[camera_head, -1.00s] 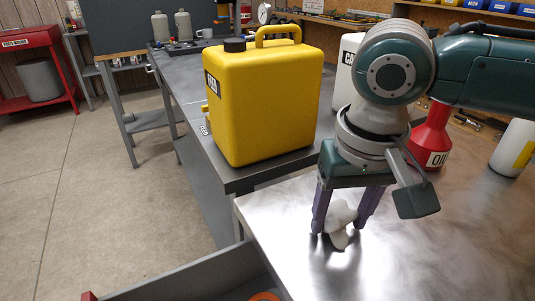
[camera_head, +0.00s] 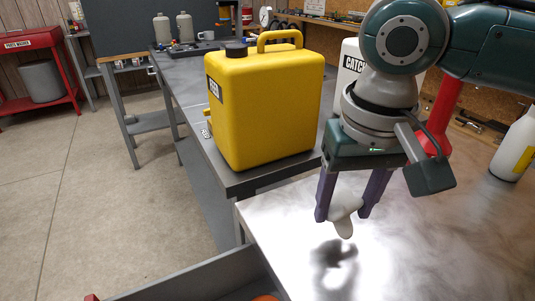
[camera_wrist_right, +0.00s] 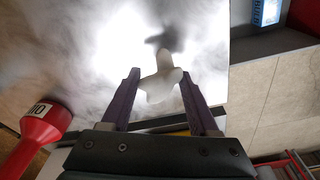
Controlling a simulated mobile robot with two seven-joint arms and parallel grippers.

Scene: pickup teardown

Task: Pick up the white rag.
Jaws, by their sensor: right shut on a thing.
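The white rag (camera_head: 344,212) is a small crumpled piece of cloth hanging between the purple fingers of my right gripper (camera_head: 343,214). It is clear of the metal table top (camera_head: 430,255), and its shadow lies on the table below and apart from it. The right wrist view shows the rag (camera_wrist_right: 161,78) between the two fingers of the right gripper (camera_wrist_right: 161,85), which is shut on it. Part of the rag is hidden behind the fingers in the head view. My left gripper is in neither view.
A yellow jug (camera_head: 265,110) stands left of the gripper on the neighbouring bench. A red funnel-shaped container (camera_wrist_right: 45,125) and a white bottle (camera_head: 515,150) stand on the table to the right. An open drawer (camera_head: 215,275) is at the lower left. The front table area is clear.

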